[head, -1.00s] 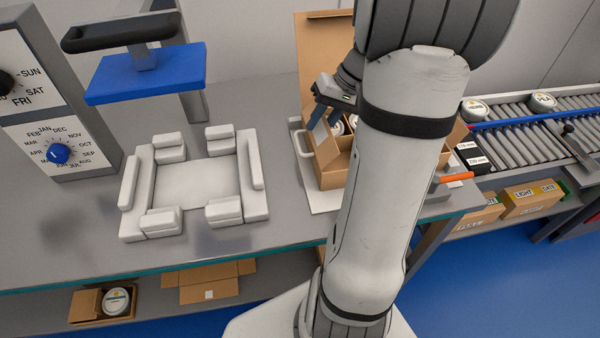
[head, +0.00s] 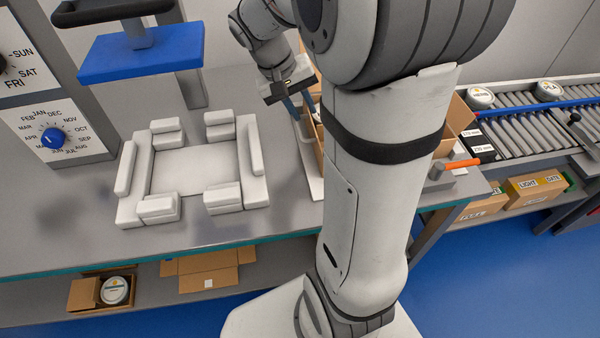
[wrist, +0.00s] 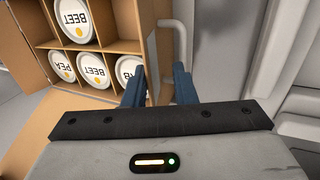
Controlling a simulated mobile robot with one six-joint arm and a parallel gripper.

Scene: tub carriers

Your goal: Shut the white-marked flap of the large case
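The large case (head: 458,122) is a brown cardboard box on the bench, mostly hidden behind my arm in the head view. In the wrist view the case (wrist: 110,47) is divided into cells holding white tubs marked BEET and PEA. A narrow cardboard panel with a small pale patch (wrist: 151,74) stands at its right side; I cannot tell whether this is the white-marked flap. My gripper (head: 301,108) is at the case's left side.
A white handle (wrist: 183,35) rises beside the case. An orange-handled clamp (head: 465,164) and a roller conveyor (head: 520,125) are at the right.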

